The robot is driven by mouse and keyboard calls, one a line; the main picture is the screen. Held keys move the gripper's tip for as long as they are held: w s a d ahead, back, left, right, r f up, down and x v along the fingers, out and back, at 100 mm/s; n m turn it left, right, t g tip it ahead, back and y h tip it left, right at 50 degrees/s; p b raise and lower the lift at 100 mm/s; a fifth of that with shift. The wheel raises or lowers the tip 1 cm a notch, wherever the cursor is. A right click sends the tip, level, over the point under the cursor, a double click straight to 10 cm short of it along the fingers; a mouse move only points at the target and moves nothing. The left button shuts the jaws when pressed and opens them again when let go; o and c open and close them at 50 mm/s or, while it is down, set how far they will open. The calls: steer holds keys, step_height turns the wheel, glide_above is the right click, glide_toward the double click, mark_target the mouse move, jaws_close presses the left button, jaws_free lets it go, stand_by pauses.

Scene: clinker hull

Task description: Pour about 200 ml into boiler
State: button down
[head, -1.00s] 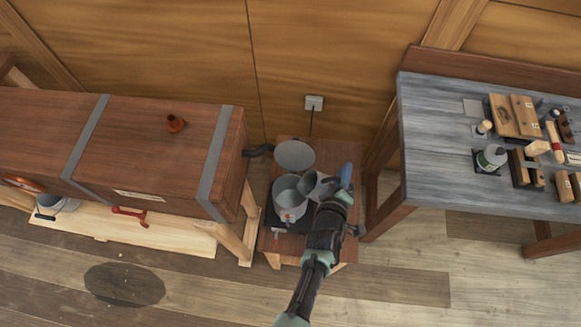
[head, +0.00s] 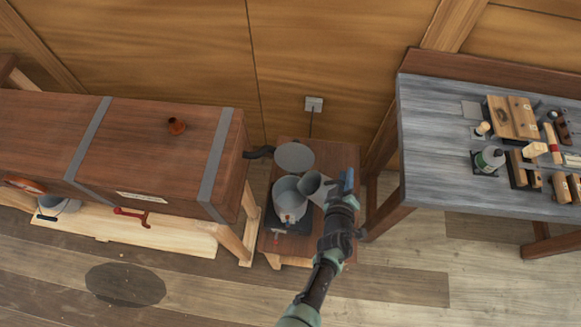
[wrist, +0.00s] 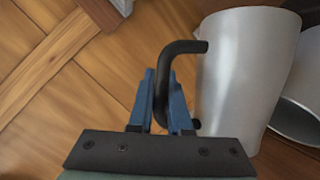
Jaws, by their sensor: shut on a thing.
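The boiler (head: 290,206) is a grey metal pot, open at the top, on a low wooden stand. Its round lid (head: 294,156) stands open behind it. A grey metal jug (head: 325,190) is just right of the boiler's rim, its dark mouth facing left towards the boiler, so it looks tilted. My gripper (head: 346,182) is shut on the jug's black handle (wrist: 182,47). In the wrist view the blue fingers (wrist: 163,100) clasp the handle beside the jug's wall (wrist: 245,75). Part of the boiler (wrist: 300,105) shows behind the jug. The liquid levels are not visible, nor any stream.
A long wooden steam box (head: 150,150) is left of the stand, joined by a dark hose (head: 258,152). A grey workbench (head: 435,140) with tools and a bottle (head: 489,159) is on the right. A wall socket (head: 314,103) is behind.

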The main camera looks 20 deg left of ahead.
steer(key=shift+w+d+m, duration=0.2)
steer(key=shift+d+m, duration=0.1)
steer(key=shift+d, duration=0.05)
steer(key=shift+d+f+y, duration=0.15)
steer(key=shift+f+y, duration=0.15)
steer(key=w+d+f+m+y+b, duration=0.1)
steer(key=d+f+m+y+b, duration=0.2)
steer(key=f+b, duration=0.9)
steer(key=d+m+b, duration=0.2)
steer(key=shift+w+d+g+y, duration=0.25)
steer(key=shift+d+g+y, duration=0.05)
steer(key=shift+g+y, duration=0.1)
